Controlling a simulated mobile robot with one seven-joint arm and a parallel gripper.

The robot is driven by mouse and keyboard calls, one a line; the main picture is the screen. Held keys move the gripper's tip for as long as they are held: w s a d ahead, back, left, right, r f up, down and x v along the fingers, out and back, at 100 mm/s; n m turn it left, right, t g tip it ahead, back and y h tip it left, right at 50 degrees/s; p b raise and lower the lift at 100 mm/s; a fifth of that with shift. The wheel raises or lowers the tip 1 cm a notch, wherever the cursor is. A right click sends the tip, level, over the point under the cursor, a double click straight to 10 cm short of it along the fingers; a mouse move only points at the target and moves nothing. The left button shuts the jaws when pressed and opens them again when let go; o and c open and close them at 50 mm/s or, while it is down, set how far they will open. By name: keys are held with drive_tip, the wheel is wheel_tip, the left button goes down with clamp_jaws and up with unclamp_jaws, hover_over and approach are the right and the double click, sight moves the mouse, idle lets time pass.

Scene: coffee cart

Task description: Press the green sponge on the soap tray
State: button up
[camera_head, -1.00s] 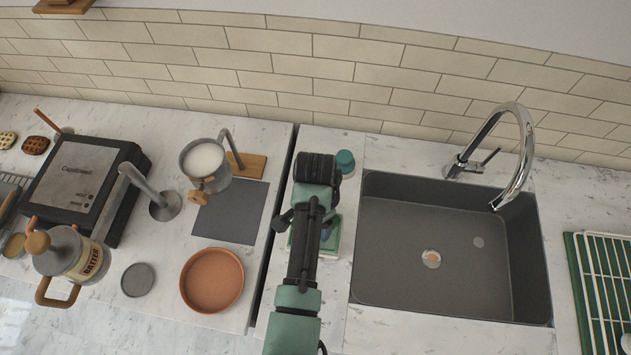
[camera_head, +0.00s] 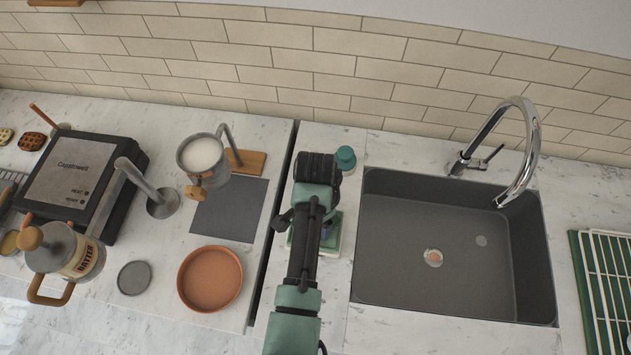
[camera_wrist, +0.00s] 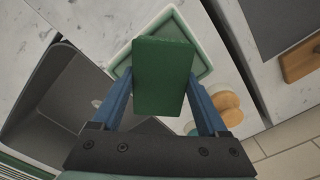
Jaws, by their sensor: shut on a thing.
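The green sponge (camera_wrist: 163,75) is a dark green block between the two blue fingers of my gripper (camera_wrist: 160,84) in the wrist view. My gripper is shut on it. The soap tray (camera_wrist: 206,62), with a pale rim, lies behind and below the sponge in that view, and the sponge covers much of it. I cannot tell whether the sponge touches the tray. In the head view, the tray (camera_head: 334,240) shows partly beside my arm on the counter left of the sink. My arm hides the sponge and fingertips there.
The sink (camera_head: 440,250) with its tap (camera_head: 525,150) is right of the tray. A teal-topped item (camera_head: 345,158) stands behind the tray. To the left, past a dark gap, are a grey mat (camera_head: 230,210), a milk jug (camera_head: 203,158) and a terracotta dish (camera_head: 210,279).

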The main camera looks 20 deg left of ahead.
drive_tip(key=shift+s+f+b, duration=0.1)
drive_tip(key=shift+f+b, duration=0.4)
drive_tip(key=shift+f, duration=0.65)
idle(1.8)
drive_tip(key=shift+r, duration=0.1)
wheel_tip(320, 180, up, 7)
drive_tip(key=p, duration=0.7)
idle(0.8)
